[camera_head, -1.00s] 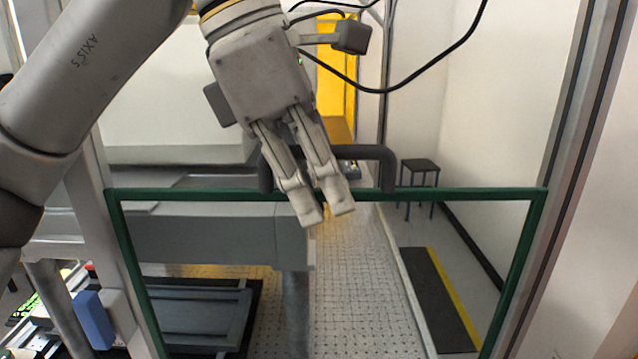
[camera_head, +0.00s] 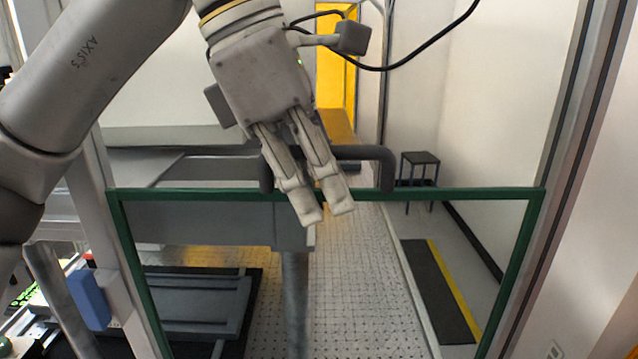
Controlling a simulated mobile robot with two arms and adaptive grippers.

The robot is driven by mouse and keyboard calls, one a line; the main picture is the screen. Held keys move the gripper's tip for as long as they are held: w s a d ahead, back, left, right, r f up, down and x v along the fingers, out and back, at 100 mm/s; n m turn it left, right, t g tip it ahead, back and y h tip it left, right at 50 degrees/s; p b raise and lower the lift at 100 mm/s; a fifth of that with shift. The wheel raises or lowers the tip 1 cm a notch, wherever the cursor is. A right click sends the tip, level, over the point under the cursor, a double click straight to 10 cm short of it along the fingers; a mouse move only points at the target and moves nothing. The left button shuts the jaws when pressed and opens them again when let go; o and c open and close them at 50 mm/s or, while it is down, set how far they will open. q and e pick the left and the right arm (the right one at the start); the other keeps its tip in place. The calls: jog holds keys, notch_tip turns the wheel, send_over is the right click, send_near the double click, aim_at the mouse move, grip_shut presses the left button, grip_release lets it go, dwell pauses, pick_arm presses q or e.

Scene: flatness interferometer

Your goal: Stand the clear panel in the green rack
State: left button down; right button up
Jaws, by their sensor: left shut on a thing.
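The clear panel (camera_head: 400,270) is a see-through sheet with a dark green edge along its top and sides. It is upright in front of me, and its lower edge is out of view. A dark grey bar handle (camera_head: 378,153) rises from its top edge. My left gripper (camera_head: 326,214) comes down from the upper left and is shut on this handle, its fingertips just below the green top edge. The fingers hide the middle of the handle. I do not make out a separate green rack. My right gripper is not in view.
Beyond the panel are a grey bench (camera_head: 205,222) with a round leg (camera_head: 295,300) and a perforated floor (camera_head: 370,270). A black stool (camera_head: 420,160) and a dark mat with a yellow edge (camera_head: 435,290) are at the right. A blue box (camera_head: 89,299) is at the lower left.

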aim_at(319, 234)
pick_arm(q)
jog(key=shift+f+b, duration=1.9)
jog(key=shift+f, duration=0.55)
jog(key=c, duration=1.5)
grip_release()
jog(key=shift+c, duration=0.2)
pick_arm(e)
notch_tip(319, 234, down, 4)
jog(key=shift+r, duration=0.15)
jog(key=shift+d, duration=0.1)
